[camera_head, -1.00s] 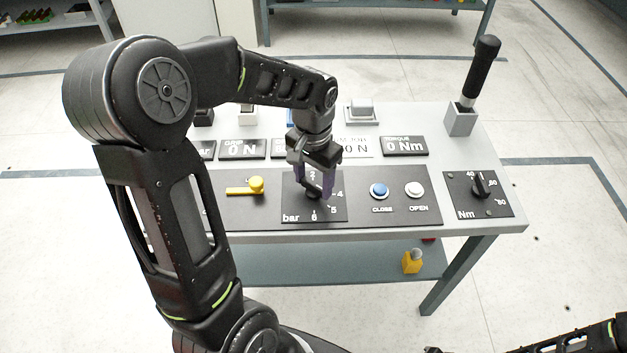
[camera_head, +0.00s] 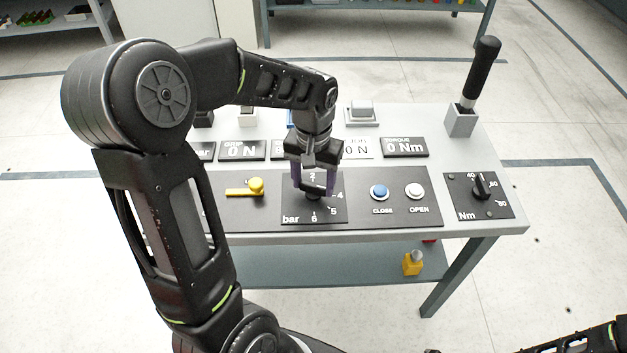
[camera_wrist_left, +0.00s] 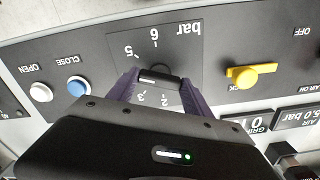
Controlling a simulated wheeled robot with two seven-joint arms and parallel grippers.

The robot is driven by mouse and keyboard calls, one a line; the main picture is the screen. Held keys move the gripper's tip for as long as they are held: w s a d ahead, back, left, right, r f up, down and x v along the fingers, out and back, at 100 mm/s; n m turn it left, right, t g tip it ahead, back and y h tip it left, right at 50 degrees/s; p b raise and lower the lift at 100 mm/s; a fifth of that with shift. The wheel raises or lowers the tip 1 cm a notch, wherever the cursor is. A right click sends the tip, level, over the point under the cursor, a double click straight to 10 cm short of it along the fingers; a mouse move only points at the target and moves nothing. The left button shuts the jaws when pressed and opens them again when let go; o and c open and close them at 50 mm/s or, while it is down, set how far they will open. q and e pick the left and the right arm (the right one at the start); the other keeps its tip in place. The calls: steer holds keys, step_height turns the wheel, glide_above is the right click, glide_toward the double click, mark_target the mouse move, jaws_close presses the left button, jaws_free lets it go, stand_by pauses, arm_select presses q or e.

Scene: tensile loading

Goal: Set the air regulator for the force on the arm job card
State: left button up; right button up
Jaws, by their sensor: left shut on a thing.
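The air regulator is a black dial plate (camera_head: 332,215) marked "bar" in white, with numbers around a black knob (camera_head: 313,196). My left gripper (camera_head: 314,187) points down over the plate, its purple fingers shut on the knob. The wrist view shows the knob (camera_wrist_left: 160,77) between the two fingers, with 2, 3, 5 and 6 legible, upside down. A white job card (camera_head: 359,148) lies behind the gripper. Its end "0 N" shows, but the gripper hides the rest. An air readout (camera_wrist_left: 303,116) in the wrist view appears to read 5.0 bar. My right gripper is out of view.
A yellow lever (camera_head: 255,187) sits left of the dial. Blue CLOSE (camera_head: 379,191) and white OPEN (camera_head: 414,189) buttons sit right. Farther right are an Nm dial (camera_head: 480,187) and an upright black-handled lever (camera_head: 482,70). The GRIP (camera_head: 241,150) and TORQUE (camera_head: 405,147) displays read zero.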

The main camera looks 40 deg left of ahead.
mark_target(313, 185)
arm_select(q)
steer(key=o, duration=1.4)
steer(key=shift+c, duration=0.2)
steer(key=shift+r, duration=0.15)
step_height(313, 185, up, 8)
steer(key=shift+f, duration=0.2)
